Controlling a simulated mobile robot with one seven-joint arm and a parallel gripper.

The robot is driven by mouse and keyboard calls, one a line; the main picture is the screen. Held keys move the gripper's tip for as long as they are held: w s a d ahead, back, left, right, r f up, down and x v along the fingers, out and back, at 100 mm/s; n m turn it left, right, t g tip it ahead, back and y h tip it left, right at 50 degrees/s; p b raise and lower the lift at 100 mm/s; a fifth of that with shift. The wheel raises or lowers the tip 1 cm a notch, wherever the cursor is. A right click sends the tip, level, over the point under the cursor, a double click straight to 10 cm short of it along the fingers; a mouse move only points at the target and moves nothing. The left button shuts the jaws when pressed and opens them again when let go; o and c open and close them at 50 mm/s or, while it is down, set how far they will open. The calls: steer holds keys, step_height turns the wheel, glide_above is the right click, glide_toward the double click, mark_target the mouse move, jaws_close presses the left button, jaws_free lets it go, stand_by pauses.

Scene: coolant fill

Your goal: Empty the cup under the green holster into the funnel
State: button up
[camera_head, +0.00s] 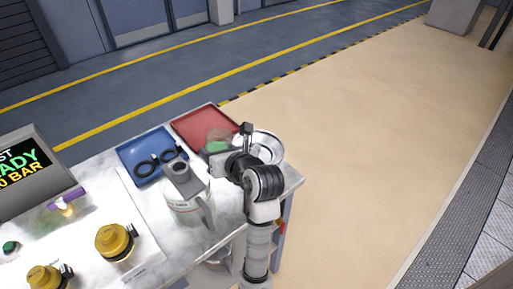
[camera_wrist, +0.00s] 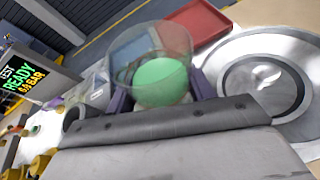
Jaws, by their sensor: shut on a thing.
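A clear cup (camera_wrist: 148,42) with green liquid (camera_wrist: 160,82) in it is held between the purple fingers of my gripper (camera_wrist: 160,95). In the head view the green liquid (camera_head: 216,147) shows beside my gripper (camera_head: 222,154), near the red tray. My gripper is shut on the cup. The round metal funnel (camera_head: 269,143) stands at the right corner of the table, partly behind my wrist. I cannot make out a green holster.
A red tray (camera_head: 192,121) and a blue tray (camera_head: 133,151) with black rings lie at the back. A pale jug (camera_head: 186,207) stands in front of them. A panel with yellow knobs (camera_head: 113,240), a purple holster (camera_head: 67,195) and a display (camera_head: 28,163) are at left.

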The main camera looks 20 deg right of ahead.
mark_target(230, 138)
steer(key=shift+w+d+r+m+y+p, duration=0.1)
steer(key=shift+d+r+m+y+p, duration=0.1)
steer(key=shift+d+r+m+y, duration=0.5)
steer(key=shift+w+d+r+m+y+p, duration=0.15)
steer(key=shift+d+r+m+y, duration=0.2)
steer(key=shift+d+m, duration=0.55)
stand_by(1.5)
steer(key=shift+f+m+y, duration=0.3)
steer(key=shift+m+y, duration=0.15)
steer(key=shift+m, duration=0.25)
stand_by(0.5)
steer(key=shift+r+m+y, duration=0.3)
steer(key=shift+r+m, duration=0.2)
steer(key=shift+m, duration=0.2)
stand_by(0.3)
steer(key=shift+f+m+t+y, duration=0.3)
steer(key=shift+f+m+y, duration=0.1)
steer(key=shift+m, duration=0.2)
stand_by(0.8)
steer(key=shift+d+r+m+y, duration=0.1)
steer(key=shift+r+m+y, duration=0.2)
steer(key=shift+r+m, duration=0.3)
stand_by(0.7)
